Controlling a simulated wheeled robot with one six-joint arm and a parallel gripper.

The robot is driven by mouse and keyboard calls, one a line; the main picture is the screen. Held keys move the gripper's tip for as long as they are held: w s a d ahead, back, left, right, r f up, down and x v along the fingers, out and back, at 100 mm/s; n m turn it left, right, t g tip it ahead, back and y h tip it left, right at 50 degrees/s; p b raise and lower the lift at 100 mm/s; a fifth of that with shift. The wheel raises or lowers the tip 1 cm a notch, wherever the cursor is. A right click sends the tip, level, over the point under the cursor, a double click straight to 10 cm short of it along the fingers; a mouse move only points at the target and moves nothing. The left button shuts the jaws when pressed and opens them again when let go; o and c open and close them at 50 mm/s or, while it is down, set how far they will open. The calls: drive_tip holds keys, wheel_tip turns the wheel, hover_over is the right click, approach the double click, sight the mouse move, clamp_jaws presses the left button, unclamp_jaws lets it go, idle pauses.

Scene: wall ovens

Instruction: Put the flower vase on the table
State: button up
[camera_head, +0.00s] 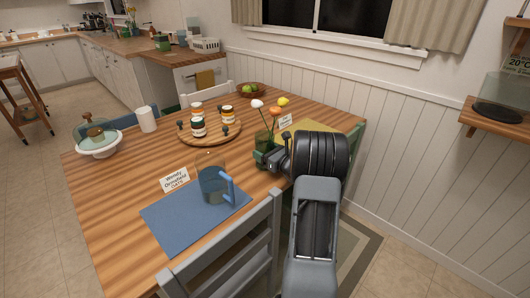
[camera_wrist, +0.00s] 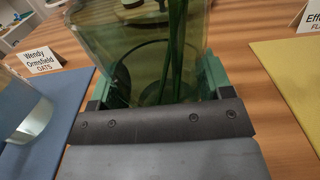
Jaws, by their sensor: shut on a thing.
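The flower vase (camera_head: 264,139) is green-tinted glass with white, orange and yellow flowers. It is upright over the right part of the wooden table (camera_head: 105,195). My gripper (camera_head: 268,157) is shut on the vase near its base, with a finger on each side. In the wrist view the vase (camera_wrist: 150,45) fills the middle, with green stems inside, and my gripper (camera_wrist: 155,92) shows at its lower sides. I cannot tell whether the vase's base touches the table; my gripper hides part of it.
A round board (camera_head: 210,133) with jars, a fruit bowl (camera_head: 251,90) and a yellow mat (camera_head: 313,127) are nearby. A grey chair (camera_head: 235,258) stands at the front edge.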

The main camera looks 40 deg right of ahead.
drive_tip(key=shift+f, duration=0.15)
drive_tip(key=o, duration=1.2)
drive_tip(key=shift+s, duration=0.25)
drive_tip(key=s, duration=0.3)
drive_tip(key=s+d, duration=0.1)
drive_tip(key=s, duration=0.3)
drive_tip(key=s+d, duration=0.1)
drive_tip(key=s, duration=0.3)
drive_tip(key=shift+s, duration=0.15)
